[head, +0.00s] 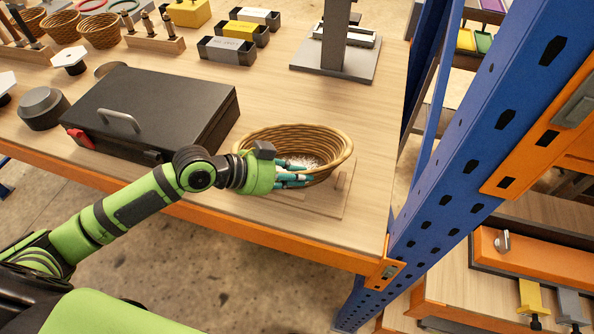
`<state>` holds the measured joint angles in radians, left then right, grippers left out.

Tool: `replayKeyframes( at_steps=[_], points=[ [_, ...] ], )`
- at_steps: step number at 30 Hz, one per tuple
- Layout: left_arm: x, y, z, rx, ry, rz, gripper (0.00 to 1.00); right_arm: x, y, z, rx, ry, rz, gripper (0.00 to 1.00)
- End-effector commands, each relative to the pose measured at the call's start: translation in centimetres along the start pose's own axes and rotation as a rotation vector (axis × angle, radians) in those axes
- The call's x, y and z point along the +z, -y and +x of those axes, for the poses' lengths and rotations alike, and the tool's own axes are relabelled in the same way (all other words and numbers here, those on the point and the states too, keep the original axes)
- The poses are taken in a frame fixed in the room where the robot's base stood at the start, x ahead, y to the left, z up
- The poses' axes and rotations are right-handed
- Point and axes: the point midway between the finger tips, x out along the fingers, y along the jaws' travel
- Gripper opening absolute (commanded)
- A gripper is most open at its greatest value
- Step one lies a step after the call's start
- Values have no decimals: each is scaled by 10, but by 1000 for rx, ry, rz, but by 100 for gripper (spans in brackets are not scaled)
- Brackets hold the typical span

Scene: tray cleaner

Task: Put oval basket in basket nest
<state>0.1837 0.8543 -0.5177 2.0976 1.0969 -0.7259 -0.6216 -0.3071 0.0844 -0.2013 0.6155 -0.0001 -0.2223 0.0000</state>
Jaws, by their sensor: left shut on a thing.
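The oval basket (333,150) is woven wicker with whitish contents inside. It sits upright over a pale wooden board with a raised frame, which looks like the basket nest (341,200), near the table's front right corner. The basket hides most of the board, and I cannot tell whether it rests fully in the frame. My left gripper (293,178) comes in from the left at the basket's near-left side. Its teal fingers are shut on the basket's near wall, and its wrist hides part of the rim. My right gripper is not in view.
A black case (150,100) with a handle stands left of the basket. A grey stand (340,60) is behind it, beside several small bins (228,50). A blue rack post (470,150) rises close to the right. Smaller round baskets (98,30) stand far left.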

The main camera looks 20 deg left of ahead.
Motion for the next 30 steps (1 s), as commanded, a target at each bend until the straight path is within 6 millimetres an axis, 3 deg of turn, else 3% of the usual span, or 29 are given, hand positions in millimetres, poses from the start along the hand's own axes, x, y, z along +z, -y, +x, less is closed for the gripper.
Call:
replayKeyframes(
  at_steps=[9, 10, 11, 23, 30],
  points=[
    [2, 0, 2, -3, -3, 3, 0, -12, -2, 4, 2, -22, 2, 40],
    [2, 0, 2, -1, -1, 1, 31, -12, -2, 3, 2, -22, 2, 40],
    [2, 0, 2, -1, -1, 1, 42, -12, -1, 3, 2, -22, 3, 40],
    [-2, 1, -1, -1, -1, 1, 42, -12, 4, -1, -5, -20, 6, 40],
    [3, 0, -28, -2, 3, 4, 42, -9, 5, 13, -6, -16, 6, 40]
  ],
)
